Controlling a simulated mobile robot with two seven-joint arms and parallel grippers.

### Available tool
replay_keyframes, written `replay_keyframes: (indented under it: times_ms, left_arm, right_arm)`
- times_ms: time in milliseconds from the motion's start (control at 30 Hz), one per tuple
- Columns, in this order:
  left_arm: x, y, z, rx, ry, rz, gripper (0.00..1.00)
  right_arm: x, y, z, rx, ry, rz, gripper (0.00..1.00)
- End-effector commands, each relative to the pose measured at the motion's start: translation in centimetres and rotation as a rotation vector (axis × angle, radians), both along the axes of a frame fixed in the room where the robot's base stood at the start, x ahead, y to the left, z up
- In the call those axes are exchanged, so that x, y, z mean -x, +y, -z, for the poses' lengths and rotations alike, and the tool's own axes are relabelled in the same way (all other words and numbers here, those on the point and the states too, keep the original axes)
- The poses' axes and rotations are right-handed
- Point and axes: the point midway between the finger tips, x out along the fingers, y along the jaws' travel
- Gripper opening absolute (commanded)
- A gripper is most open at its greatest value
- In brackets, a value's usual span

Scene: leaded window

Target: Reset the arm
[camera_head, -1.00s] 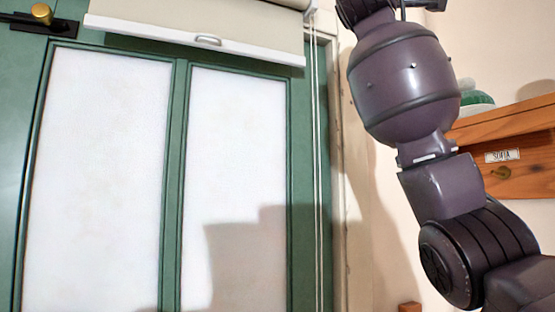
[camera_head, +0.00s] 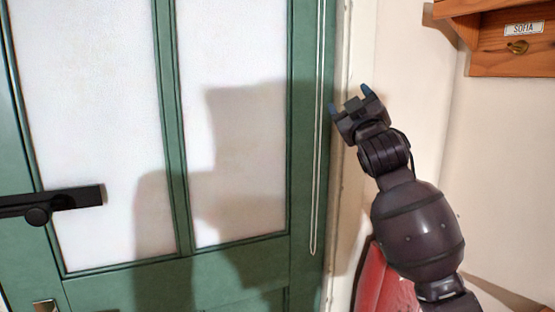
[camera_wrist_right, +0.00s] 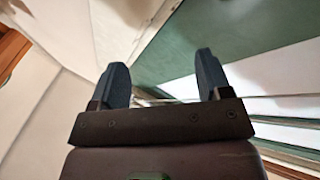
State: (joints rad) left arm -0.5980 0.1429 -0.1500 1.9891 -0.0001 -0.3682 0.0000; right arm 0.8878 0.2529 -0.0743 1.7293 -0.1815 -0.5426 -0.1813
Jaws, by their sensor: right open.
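My right gripper (camera_head: 350,103) is open and empty, raised in front of the wall and door frame at the right of the door in the head view. Its two blue-grey fingertips point up and stand apart. In the right wrist view the two fingers (camera_wrist_right: 162,85) are spread with nothing between them. My right arm comes up from the lower right. My left gripper does not show in either view.
A green door (camera_head: 305,150) with two white panes stands at the left, with a black handle (camera_head: 65,202). A thin cord (camera_head: 317,150) hangs just left of the gripper. A wooden shelf (camera_head: 490,60) labelled SOFIA is at upper right. A red object (camera_head: 385,285) sits behind the arm.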

Motion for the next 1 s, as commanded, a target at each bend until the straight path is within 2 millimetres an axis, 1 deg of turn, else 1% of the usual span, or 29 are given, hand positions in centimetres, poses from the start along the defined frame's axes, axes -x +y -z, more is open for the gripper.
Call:
replay_keyframes:
  times_ms: [33,67,100,167,200,267,300,467,500,567,600,667,700,767,800,867,900,967,1000]
  left_arm:
    - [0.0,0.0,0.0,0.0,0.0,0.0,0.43]
    - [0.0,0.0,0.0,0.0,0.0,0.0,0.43]
    - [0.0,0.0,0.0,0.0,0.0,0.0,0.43]
    - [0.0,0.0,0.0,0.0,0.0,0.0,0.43]
    - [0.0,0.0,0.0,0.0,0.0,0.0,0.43]
    - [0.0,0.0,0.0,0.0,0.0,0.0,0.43]
    - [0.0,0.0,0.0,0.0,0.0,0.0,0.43]
    - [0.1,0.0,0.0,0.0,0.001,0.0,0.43]
    - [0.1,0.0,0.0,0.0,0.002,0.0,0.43]
    - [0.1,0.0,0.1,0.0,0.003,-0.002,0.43]
    - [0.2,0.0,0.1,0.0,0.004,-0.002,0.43]
    - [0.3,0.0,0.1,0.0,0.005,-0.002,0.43]
    - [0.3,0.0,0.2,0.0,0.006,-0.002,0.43]
    - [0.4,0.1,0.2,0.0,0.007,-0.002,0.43]
    - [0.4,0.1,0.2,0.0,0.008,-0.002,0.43]
    - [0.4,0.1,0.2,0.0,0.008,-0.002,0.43]
    - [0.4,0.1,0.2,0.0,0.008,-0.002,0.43]
    - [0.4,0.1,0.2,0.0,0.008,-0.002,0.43]
    - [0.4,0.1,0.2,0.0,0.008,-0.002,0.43]
  right_arm:
    - [0.1,-0.3,3.0,-0.03,0.032,-0.025,0.71]
    - [0.2,-0.5,4.4,-0.048,0.047,-0.04,0.71]
    - [0.4,-0.7,6.4,-0.072,0.068,-0.057,0.71]
    - [0.8,-1.1,9.3,-0.107,0.099,-0.082,0.71]
    - [1.1,-1.3,11.2,-0.13,0.122,-0.095,0.71]
    - [1.7,-1.8,14.0,-0.163,0.153,-0.114,0.71]
    - [2.2,-2.1,15.9,-0.184,0.176,-0.124,0.71]
    - [4.5,-3.3,23.3,-0.259,0.267,-0.145,0.71]
    - [5.2,-3.6,25.0,-0.275,0.289,-0.147,0.71]
    - [6.4,-4.0,27.7,-0.298,0.326,-0.148,0.71]
    - [7.2,-4.3,29.5,-0.311,0.35,-0.145,0.71]
    - [8.5,-4.8,32.0,-0.327,0.386,-0.139,0.71]
    - [9.4,-5.2,33.8,-0.34,0.412,-0.132,0.71]
    - [10.9,-5.7,36.3,-0.356,0.451,-0.122,0.71]
    - [11.9,-6.1,37.9,-0.367,0.479,-0.114,0.71]
    - [13.6,-6.6,40.4,-0.384,0.521,-0.101,0.71]
    - [14.7,-6.9,42.1,-0.395,0.551,-0.089,0.71]
    - [16.5,-7.4,44.4,-0.409,0.595,-0.071,0.71]
    - [17.8,-7.7,46.0,-0.419,0.625,-0.059,0.71]
